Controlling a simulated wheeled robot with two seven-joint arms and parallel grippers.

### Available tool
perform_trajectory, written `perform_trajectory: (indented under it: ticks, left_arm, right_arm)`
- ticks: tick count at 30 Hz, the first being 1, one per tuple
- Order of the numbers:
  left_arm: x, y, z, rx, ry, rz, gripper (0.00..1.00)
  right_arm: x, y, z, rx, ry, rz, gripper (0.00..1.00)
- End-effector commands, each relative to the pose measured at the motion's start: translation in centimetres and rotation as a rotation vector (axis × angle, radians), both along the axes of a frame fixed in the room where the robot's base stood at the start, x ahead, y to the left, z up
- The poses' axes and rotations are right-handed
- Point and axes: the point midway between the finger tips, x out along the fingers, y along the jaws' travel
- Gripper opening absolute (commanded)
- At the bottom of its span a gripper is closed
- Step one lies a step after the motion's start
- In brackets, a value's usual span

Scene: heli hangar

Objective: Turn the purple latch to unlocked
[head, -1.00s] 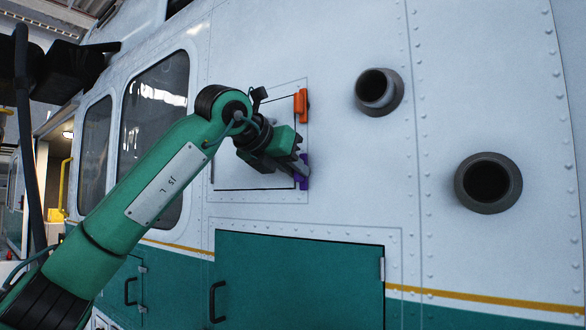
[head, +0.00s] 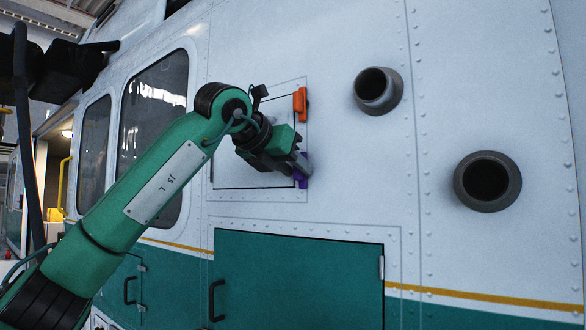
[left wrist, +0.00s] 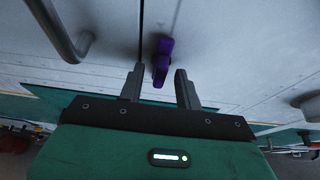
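The purple latch (head: 303,183) sits at the lower right corner of a white hatch panel (head: 240,172) on the helicopter's side. In the head view my left gripper (head: 302,167) is at the latch and partly covers it. In the left wrist view my left gripper (left wrist: 159,69) is open, with one finger on each side of the purple latch (left wrist: 161,62). A gap shows between the latch and each finger. My right gripper is not in view.
An orange latch (head: 301,103) sits above on the same panel edge. Two dark round pipes (head: 377,90) (head: 487,181) stick out to the right. A teal door (head: 300,275) lies below. A metal handle (left wrist: 68,35) shows in the left wrist view.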

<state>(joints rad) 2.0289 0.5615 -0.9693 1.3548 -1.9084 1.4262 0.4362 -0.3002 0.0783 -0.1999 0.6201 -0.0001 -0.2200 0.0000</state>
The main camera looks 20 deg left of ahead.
Motion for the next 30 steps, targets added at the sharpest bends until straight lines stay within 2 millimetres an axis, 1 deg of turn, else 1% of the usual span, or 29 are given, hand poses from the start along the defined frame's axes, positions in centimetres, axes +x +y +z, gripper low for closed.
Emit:
perform_trajectory:
  ticks: [5,12,15,18,21,24,30]
  left_arm:
    - [-2.2,0.8,0.6,-0.001,-0.004,0.001,0.35]
    - [-7.0,2.5,2.7,-0.002,-0.004,0.001,0.35]
    - [-8.8,3.1,3.6,-0.001,-0.003,0.0,0.35]
    - [-10.2,3.6,4.2,0.0,-0.001,0.0,0.35]
    - [-11.1,4.0,4.7,0.001,0.0,0.0,0.35]
    - [-11.6,4.1,5.0,0.002,0.002,0.0,0.35]
    - [-11.8,4.2,5.1,0.002,0.002,0.0,0.35]
  right_arm:
    - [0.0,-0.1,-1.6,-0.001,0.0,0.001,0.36]
    - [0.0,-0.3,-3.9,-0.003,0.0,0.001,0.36]
    - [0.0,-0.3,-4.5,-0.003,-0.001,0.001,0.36]
    - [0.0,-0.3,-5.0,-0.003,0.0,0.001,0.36]
    - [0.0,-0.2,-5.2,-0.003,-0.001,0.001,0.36]
    - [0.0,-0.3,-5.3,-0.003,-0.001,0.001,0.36]
    - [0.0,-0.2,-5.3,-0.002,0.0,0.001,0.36]
